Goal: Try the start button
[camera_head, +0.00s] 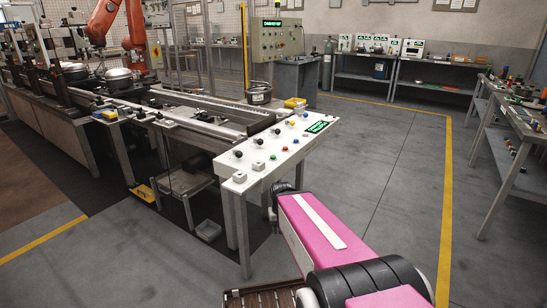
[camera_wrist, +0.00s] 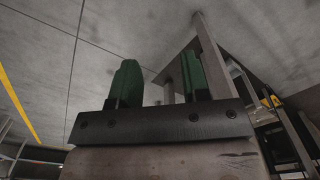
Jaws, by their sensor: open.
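A white control panel (camera_head: 226,165) stands on legs at the middle of the head view. Its sloped top carries several black ball knobs, small coloured buttons and a lit green display (camera_head: 318,127). A green button (camera_head: 273,157) sits near the front edge, beside a red button (camera_head: 284,148). No label is readable, so I cannot tell which is marked start. My gripper (camera_wrist: 160,82) shows two green fingers, apart, with nothing between them. In the head view my pink arm reaches toward the panel's near right side and the fingers are not visible. The panel's buttons are not visible in the wrist view.
A grey table leg (camera_wrist: 212,55) is close beyond the fingers in the wrist view. A conveyor line (camera_head: 200,112) runs behind the panel, with an orange robot arm (camera_head: 100,22) at its far end. A workbench (camera_head: 505,135) stands at right. Floor between is clear.

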